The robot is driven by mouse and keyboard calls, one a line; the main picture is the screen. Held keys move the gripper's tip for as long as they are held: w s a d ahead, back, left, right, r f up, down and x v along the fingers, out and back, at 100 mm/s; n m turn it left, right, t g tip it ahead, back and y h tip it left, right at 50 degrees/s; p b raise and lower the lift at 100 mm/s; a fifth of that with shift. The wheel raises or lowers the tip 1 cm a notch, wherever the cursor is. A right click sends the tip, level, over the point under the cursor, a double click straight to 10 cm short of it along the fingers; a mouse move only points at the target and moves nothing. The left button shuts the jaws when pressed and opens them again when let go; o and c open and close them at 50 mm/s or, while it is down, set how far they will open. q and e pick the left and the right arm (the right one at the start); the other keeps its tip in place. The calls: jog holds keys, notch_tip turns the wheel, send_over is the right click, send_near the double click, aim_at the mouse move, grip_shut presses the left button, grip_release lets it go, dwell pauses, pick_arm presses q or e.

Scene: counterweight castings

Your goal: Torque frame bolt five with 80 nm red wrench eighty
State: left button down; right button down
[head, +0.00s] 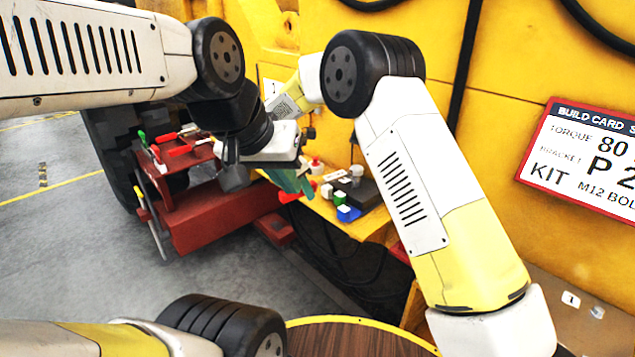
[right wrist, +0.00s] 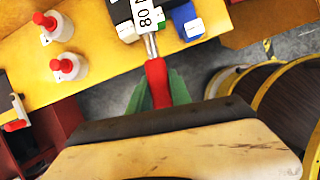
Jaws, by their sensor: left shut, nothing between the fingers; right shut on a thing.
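My right gripper (right wrist: 158,95) is shut on the red handle of a wrench (right wrist: 156,82). Its green fingers close around the handle, and a white tag reading 80 (right wrist: 148,18) lies over the far end of the shaft. In the head view the green fingers of the right gripper (head: 287,182) are over the edge of a yellow shelf (head: 358,229), with the red handle (head: 288,197) below them. My left gripper (head: 233,178) is shut and empty, partly hidden behind its dark wrist. A build card (head: 590,155) shows torque 80. I cannot make out frame bolt five.
The shelf carries white bottles with red caps (right wrist: 68,67), a blue block (head: 348,213) and a dark box (head: 367,194). A red cart (head: 215,218) with red-handled and green-handled tools stands left. A round wooden top (head: 350,338) is in front. Grey floor is open at left.

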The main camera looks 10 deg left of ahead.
jog(key=shift+w+a+m, duration=0.2)
jog(key=shift+w+m, duration=0.1)
jog(key=shift+w, duration=0.05)
dwell(0.3)
jog(key=shift+w+a, duration=0.35)
jog(key=shift+w, duration=0.05)
jog(key=shift+s+d+r, duration=0.1)
jog(key=shift+s+d, duration=0.55)
jog(key=shift+d, duration=0.05)
jog(key=shift+s+n, duration=0.1)
jog(key=shift+n, duration=0.3)
jog(key=shift+s+d+n, duration=0.4)
jog(key=shift+s+d, duration=0.05)
jog(key=shift+d, duration=0.15)
jog(key=shift+s+d, duration=0.2)
dwell(0.6)
jog(key=shift+s+d+n+t+y, duration=0.3)
jog(key=shift+s+d+n, duration=0.15)
jog(key=shift+d+n, duration=0.2)
